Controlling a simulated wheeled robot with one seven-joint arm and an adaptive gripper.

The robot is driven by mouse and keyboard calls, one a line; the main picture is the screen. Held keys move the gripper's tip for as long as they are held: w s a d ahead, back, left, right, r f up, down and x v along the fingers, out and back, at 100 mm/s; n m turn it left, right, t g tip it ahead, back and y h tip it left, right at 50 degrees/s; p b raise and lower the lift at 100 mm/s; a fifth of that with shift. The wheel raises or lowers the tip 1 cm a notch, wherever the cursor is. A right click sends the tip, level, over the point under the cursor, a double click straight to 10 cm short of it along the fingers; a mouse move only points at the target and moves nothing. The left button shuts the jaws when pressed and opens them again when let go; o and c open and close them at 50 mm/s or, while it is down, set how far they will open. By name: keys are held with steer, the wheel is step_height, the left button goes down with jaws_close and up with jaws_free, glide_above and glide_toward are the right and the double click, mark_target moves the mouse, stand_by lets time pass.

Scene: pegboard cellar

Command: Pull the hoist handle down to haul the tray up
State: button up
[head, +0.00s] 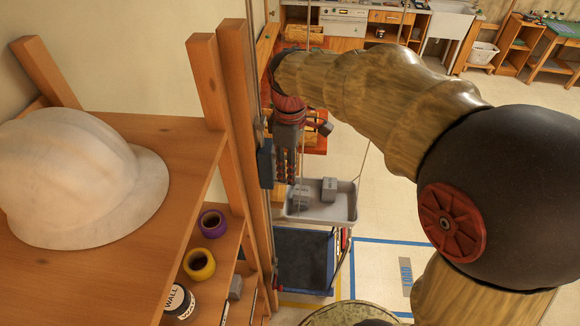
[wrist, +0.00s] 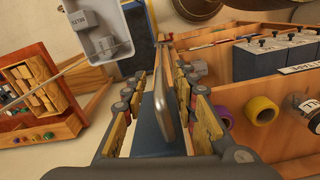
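The hoist handle (wrist: 166,90) is a grey metal bar standing out from a blue block (wrist: 152,130). In the head view the blue block (head: 265,164) sits on a vertical rail along the wooden post (head: 241,130). My gripper (wrist: 165,82) is open, with its fingers on either side of the handle. A gap shows on the left; the handle is close to the right finger, and I cannot tell whether they touch.
A wooden shelf (head: 120,240) with a white hard hat (head: 80,175), purple tape (head: 212,223) and yellow tape (head: 199,264) stands left of the post. A blue-topped cart (head: 304,262) is below the tray.

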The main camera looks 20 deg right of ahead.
steer(key=shift+c, duration=0.4)
jaws_close()
steer(key=shift+r, duration=0.1)
stand_by(0.3)
